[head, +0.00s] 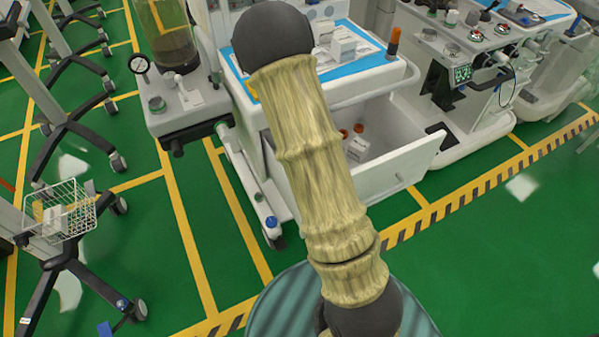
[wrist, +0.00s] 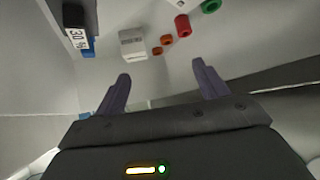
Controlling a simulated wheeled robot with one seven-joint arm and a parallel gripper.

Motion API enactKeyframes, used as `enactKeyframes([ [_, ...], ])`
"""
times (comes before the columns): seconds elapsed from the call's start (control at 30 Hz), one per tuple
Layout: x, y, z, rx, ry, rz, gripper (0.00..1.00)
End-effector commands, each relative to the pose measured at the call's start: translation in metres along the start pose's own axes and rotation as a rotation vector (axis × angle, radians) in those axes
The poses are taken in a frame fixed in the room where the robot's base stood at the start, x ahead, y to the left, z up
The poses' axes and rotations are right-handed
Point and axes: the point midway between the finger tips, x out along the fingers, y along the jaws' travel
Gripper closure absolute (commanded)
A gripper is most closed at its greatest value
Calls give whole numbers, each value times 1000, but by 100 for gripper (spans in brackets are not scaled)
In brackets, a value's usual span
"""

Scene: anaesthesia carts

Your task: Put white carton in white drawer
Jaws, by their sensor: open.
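The white drawer (head: 398,172) is pulled open from the cart in the head view. A white carton (head: 357,149) lies inside it, beside small orange-capped items. In the wrist view a white carton (wrist: 132,44) shows on the drawer floor, beyond my fingertips and apart from them. My gripper (wrist: 160,72) is open and empty, over the drawer. In the head view my arm hides my gripper and part of the drawer. Another white carton (head: 343,47) stands on the blue-edged cart top.
In the wrist view small orange items (wrist: 162,45), a red item (wrist: 182,26), a green item (wrist: 211,5) and a black item marked 30 (wrist: 76,25) are near the carton. A wire basket (head: 62,212) stands at left. Green floor is free at right.

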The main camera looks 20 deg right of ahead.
Motion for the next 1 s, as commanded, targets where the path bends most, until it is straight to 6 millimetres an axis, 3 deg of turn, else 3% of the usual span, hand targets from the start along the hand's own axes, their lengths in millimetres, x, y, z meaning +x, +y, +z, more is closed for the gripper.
enactKeyframes([
  [0.1, -36, -20, 12, -66, -136, -105, 28],
  [0.3, -109, -36, 36, -260, -342, -276, 28],
  [0.47, -171, -28, 53, -472, -461, -379, 28],
  [0.6, -217, -5, 64, -671, -527, -426, 28],
  [0.77, -241, 16, 70, -810, -559, -431, 28],
  [1.0, -243, 19, 71, -830, -566, -428, 28],
])
